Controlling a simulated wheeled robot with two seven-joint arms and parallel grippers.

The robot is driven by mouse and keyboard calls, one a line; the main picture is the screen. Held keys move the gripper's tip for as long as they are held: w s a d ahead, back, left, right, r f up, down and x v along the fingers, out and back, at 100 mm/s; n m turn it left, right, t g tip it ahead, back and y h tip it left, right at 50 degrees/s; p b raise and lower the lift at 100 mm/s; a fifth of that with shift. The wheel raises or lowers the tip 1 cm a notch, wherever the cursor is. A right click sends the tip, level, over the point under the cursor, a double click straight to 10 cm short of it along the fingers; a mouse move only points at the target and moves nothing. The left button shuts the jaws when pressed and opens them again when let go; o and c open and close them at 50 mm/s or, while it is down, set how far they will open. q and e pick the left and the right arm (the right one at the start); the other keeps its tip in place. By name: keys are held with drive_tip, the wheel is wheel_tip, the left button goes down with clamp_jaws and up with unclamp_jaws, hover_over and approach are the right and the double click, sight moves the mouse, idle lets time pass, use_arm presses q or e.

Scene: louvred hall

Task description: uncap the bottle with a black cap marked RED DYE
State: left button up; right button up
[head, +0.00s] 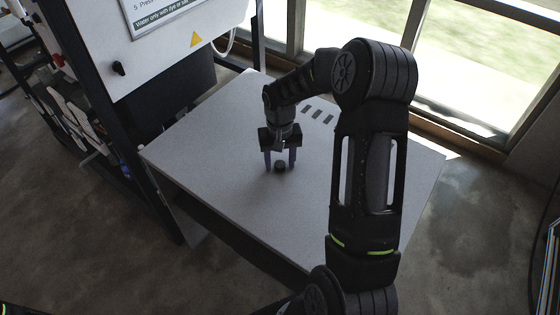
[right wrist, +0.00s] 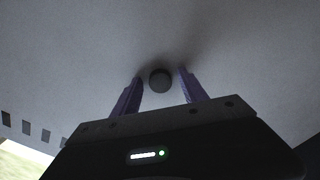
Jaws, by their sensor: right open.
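A small, dark, round cap-like piece (head: 280,168) sits low on the pale table top. In the right wrist view it shows as a dark grey disc (right wrist: 160,81). I see no bottle body and no RED DYE marking, and cannot tell whether the piece is loose. My right gripper (head: 280,171) points down over the table with its fingers open. The fingertips (right wrist: 160,76) stand one on each side of the piece, with a gap on both sides. My left gripper is not in view.
The pale table (head: 225,180) is mostly bare around the gripper. Several dark rectangles (head: 318,115) lie in a row toward its far edge. A white machine panel (head: 175,40) on a black frame rises at the left; large windows (head: 480,70) stand behind.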

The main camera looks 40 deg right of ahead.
sight(279, 165)
wheel_tip(279, 165, up, 12)
drive_tip(key=shift+b, duration=0.45)
drive_tip(key=shift+o, duration=0.6)
drive_tip(key=shift+w, duration=0.1)
